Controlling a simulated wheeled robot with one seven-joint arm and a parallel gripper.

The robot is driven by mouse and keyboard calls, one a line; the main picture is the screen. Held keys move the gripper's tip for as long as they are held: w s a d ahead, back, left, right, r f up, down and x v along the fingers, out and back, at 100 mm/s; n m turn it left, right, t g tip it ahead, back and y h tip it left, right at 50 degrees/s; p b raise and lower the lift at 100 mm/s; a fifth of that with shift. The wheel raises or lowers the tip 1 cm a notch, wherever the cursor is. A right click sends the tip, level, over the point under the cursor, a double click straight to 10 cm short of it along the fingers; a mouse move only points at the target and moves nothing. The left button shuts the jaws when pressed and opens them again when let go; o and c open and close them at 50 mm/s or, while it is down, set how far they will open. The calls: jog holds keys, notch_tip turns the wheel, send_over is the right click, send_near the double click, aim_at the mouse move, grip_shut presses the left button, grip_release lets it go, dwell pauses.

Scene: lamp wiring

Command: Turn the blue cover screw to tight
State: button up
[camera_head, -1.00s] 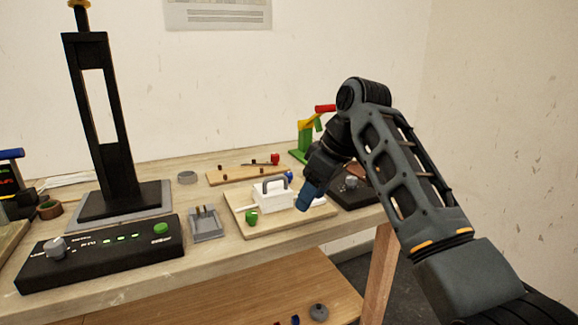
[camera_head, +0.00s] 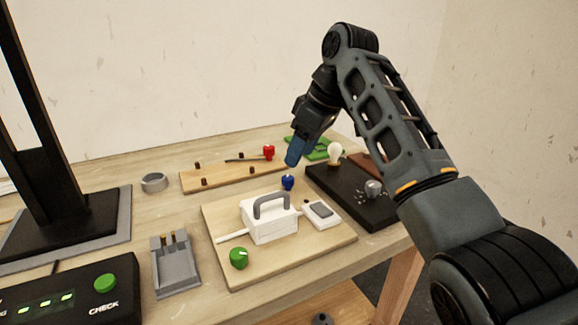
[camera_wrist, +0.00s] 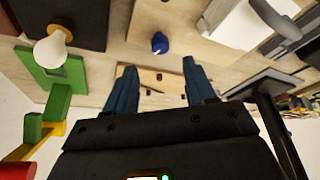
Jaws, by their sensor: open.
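The blue cover screw (camera_head: 288,183) stands at the back edge of the light wooden board (camera_head: 222,218), behind the white box with a grey handle (camera_head: 268,222). My gripper (camera_head: 292,160) is just above and behind the blue screw in the head view, its blue fingers pointing down. In the wrist view the fingers (camera_wrist: 155,80) are spread apart with nothing between them. The blue screw (camera_wrist: 159,43) lies beyond the fingertips there, roughly in line with the gap. The gripper appears apart from the screw.
A green knob (camera_head: 239,258) sits at the board's front. A white switch (camera_head: 320,214) is right of the box. A black base (camera_head: 345,195) with a grey knob (camera_head: 373,188) and a bulb (camera_head: 335,153) stand at right. A red knob (camera_head: 268,152) is behind.

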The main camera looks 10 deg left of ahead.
aim_at(288, 178)
jog(key=x, duration=0.7)
jog(key=shift+s, duration=0.1)
grip_shut()
dwell(0.4)
